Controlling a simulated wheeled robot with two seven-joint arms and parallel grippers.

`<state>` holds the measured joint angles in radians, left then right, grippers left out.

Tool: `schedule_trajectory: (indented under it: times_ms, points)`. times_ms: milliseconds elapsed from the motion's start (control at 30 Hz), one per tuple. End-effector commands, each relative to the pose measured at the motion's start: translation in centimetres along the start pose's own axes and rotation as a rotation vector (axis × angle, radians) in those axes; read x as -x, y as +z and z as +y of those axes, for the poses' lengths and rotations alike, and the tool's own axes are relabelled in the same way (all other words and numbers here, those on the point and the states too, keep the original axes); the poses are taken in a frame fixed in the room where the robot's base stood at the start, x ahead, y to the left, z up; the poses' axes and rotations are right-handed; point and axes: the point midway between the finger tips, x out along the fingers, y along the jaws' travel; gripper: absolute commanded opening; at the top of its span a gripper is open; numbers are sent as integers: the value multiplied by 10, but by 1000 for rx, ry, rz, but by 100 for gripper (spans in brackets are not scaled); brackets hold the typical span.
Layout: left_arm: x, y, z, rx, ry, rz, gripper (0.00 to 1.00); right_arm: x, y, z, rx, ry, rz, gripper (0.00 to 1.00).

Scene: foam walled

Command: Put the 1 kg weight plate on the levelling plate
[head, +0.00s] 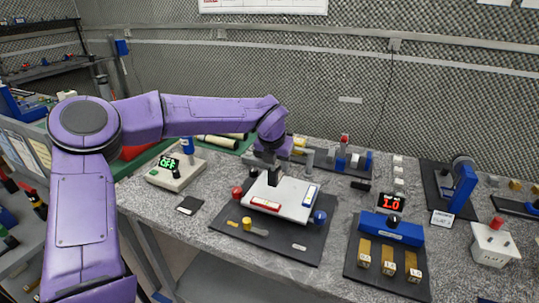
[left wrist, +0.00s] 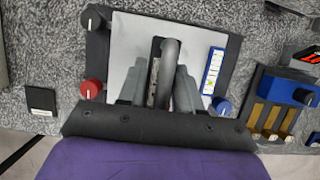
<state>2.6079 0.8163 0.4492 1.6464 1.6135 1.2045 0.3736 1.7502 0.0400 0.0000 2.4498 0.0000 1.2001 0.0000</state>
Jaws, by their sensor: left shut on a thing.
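The levelling plate (head: 290,192) is a pale square plate on a dark mat in the middle of the bench, with a red vial, a blue vial and knobs around it. It also shows in the left wrist view (left wrist: 128,45). My left gripper (head: 270,164) is above the plate's far left part, pointing down. It is shut on a dark grey, round-edged thing (left wrist: 170,65), seen nearly edge-on, which looks like the weight plate. In the head view its dark lower part (head: 273,178) is over the plate; I cannot tell whether it touches. Its marking is not readable. My right gripper is not in view.
The dark mat (head: 288,246) bears a red knob (head: 237,192), a blue knob (head: 320,217) and a yellow piece (head: 247,224). To the right stand a blue block (head: 392,227), several brass blocks (head: 388,262) and a red display (head: 392,203). A box reading OFF (head: 176,172) stands left.

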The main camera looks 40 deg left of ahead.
Motion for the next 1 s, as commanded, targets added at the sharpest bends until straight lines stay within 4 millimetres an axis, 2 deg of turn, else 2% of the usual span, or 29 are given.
schedule_trajectory:
  times_ms: [233,400,800,833,900,1000]
  points:
    - [-25,10,-3,-1,0,-4,0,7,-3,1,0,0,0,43]
    - [-49,1,-3,-2,-1,-4,0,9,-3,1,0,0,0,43]
    - [-56,-2,-3,0,-2,-5,0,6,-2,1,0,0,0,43]
    - [-57,-4,-3,0,-1,-1,44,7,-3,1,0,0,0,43]
    - [-56,-4,-3,0,-1,-1,60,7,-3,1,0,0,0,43]
    - [-56,-4,-3,0,-1,-1,60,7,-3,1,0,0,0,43]
